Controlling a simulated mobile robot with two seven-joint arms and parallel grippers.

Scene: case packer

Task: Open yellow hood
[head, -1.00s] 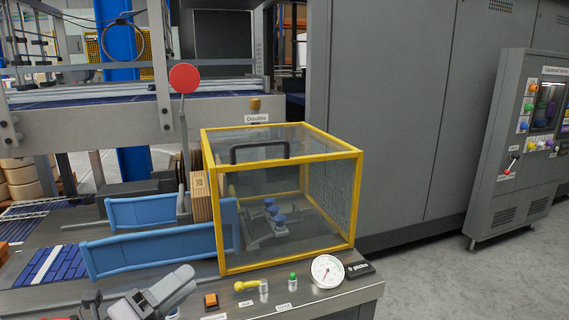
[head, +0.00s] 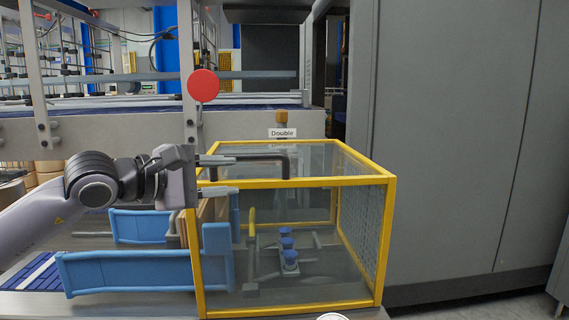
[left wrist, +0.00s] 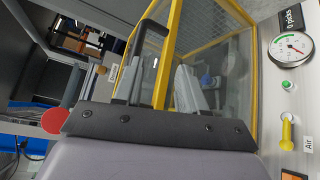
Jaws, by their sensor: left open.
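The yellow-framed clear hood (head: 340,182) is closed over the machine, in the middle of the head view. It also shows in the left wrist view (left wrist: 167,60). Its black handle (head: 268,156) runs along the top near the front edge, and it shows in the left wrist view (left wrist: 136,58). My left gripper (head: 228,174) is open at the hood's upper left front corner. Its fingers point right, one near handle height and one lower. I cannot tell whether a finger touches the handle. My right gripper is in neither view.
Blue guide plates (head: 130,272) stand left of the hood, below my left arm. A red disc (head: 203,85) on a post rises behind the gripper. A grey cabinet (head: 450,130) stands to the right. The air knob (left wrist: 287,132) and gauge (left wrist: 292,46) lie on the front panel.

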